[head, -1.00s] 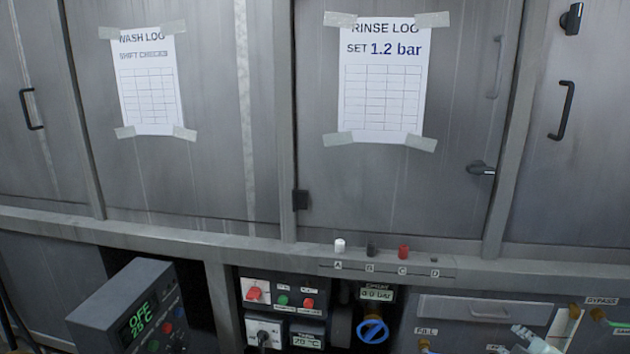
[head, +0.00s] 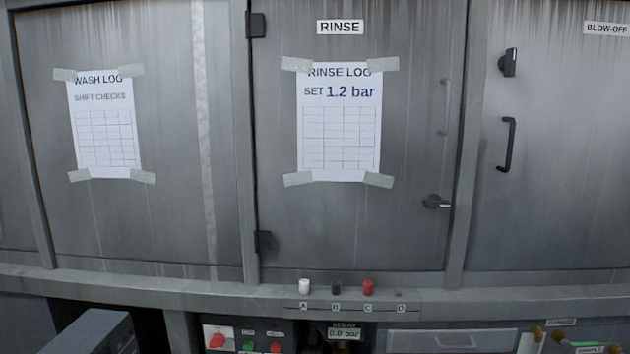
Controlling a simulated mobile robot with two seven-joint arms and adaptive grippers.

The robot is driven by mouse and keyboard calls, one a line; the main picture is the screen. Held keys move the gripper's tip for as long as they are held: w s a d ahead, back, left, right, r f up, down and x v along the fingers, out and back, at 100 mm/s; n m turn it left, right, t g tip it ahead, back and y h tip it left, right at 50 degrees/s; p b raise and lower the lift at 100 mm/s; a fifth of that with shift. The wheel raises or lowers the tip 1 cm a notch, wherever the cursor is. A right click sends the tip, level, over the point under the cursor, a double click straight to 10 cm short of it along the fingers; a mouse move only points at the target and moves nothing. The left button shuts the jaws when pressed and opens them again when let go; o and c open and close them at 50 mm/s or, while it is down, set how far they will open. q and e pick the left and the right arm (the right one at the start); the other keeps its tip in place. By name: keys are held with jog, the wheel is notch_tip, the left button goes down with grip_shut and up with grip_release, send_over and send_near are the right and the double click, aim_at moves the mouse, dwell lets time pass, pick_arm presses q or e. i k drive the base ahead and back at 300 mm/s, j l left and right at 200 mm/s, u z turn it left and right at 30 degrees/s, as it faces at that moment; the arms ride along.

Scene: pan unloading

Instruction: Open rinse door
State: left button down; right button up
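The rinse door (head: 408,110) is a grey metal panel in the middle of the head view, under a RINSE label (head: 340,27). It looks shut in its frame. Black hinges (head: 263,241) sit on its left edge. A grey vertical handle (head: 445,107) is near its right edge. Below that is a dark latch lever (head: 437,202), lying roughly level and reaching toward the right frame post. A RINSE LOG sheet (head: 340,130) reading "SET 1.2 bar" is taped to the door. Neither of my grippers is in view.
The wash door (head: 170,150) is at left and the blow-off door (head: 560,150) at right, with a black handle (head: 508,145). A ledge below carries white (head: 304,287), dark and red knobs. The pressure display (head: 345,334) reads 0.0 bar.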

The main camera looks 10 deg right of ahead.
aim_at(357, 104)
jog(key=i+j+z, duration=0.1)
jog(key=z, duration=0.25)
jog(key=i+j+z, duration=0.2)
jog(key=z, duration=0.15)
jog(key=i+j+z, duration=0.3)
jog(key=k+l, duration=0.05)
jog(key=l, duration=0.05)
